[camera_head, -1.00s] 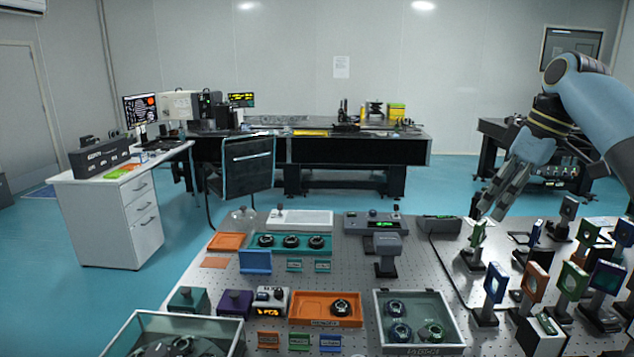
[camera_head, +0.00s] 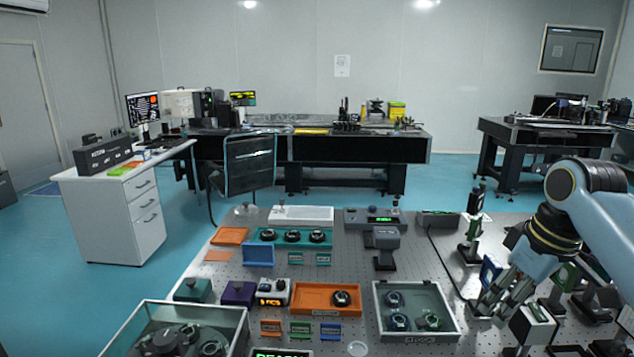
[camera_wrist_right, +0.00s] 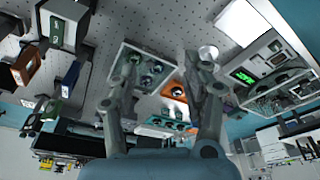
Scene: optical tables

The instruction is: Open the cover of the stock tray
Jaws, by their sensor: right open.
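A grey tray (camera_head: 453,326) holding several dark round mounts sits at the front centre of the perforated table and looks like the stock tray. Its front label is too small to read, and I cannot tell from its clear top how the cover lies. It also shows in the right wrist view (camera_wrist_right: 121,57), between my fingers in the picture. My right gripper (camera_head: 490,308) is open and empty, above the table just right of the tray and apart from it. It also shows in the right wrist view (camera_wrist_right: 160,62). My left gripper is not in view.
Upright optic mounts, such as a blue one (camera_head: 489,270), crowd the right side near my right gripper. An orange tray (camera_head: 306,306) stands left of the grey tray. A glass-walled box (camera_head: 237,318) is at the front left.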

